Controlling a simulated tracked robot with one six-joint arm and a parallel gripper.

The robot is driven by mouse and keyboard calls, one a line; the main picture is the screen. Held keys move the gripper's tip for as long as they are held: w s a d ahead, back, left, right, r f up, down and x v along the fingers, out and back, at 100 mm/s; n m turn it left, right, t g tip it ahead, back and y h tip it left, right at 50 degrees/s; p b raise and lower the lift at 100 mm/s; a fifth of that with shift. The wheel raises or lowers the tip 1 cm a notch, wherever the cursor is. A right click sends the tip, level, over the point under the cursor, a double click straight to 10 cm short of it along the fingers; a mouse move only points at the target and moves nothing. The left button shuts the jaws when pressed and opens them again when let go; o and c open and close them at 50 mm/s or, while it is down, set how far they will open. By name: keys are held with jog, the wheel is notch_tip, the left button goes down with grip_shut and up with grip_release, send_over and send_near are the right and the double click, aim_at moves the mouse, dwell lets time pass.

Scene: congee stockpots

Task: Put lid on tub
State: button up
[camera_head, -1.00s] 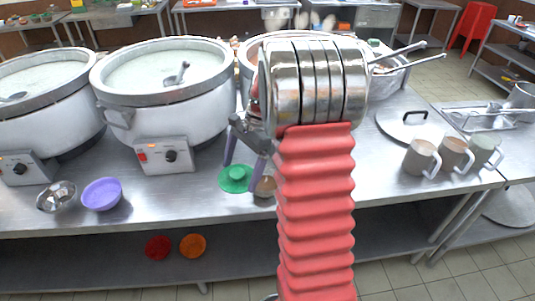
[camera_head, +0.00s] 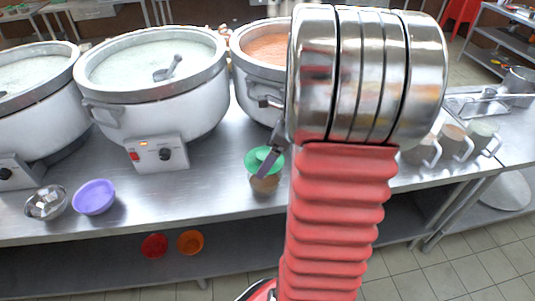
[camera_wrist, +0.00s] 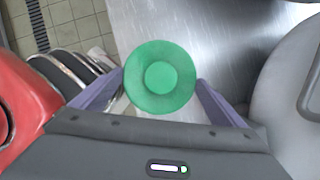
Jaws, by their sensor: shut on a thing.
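A round green lid (camera_head: 263,159) with a raised knob shows in front of the pots. In the wrist view, the lid (camera_wrist: 160,95) sits between the two purple fingers of my gripper (camera_wrist: 160,78), which is shut on it. The small brownish tub (camera_head: 265,184) stands near the front edge of the steel table, just below the lid in the head view. The lid appears raised off the table; I cannot tell the gap to the tub. The tub is hidden under the lid in the wrist view. My arm hides part of the right side.
A large white pot (camera_head: 160,100) and an orange-filled pot (camera_head: 250,85) stand behind. A purple bowl (camera_head: 94,197) and a metal bowl (camera_head: 47,203) are at left. Several mugs (camera_head: 455,142) stand at right. Red and orange round items (camera_head: 190,242) lie on the lower shelf.

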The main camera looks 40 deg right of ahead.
jog(key=shift+f, duration=0.1)
jog(key=shift+f, duration=2.4)
jog(key=o, duration=0.7)
jog(key=shift+r, duration=0.1)
jog(key=shift+s+r, duration=0.1)
jog(key=shift+r, duration=3.25)
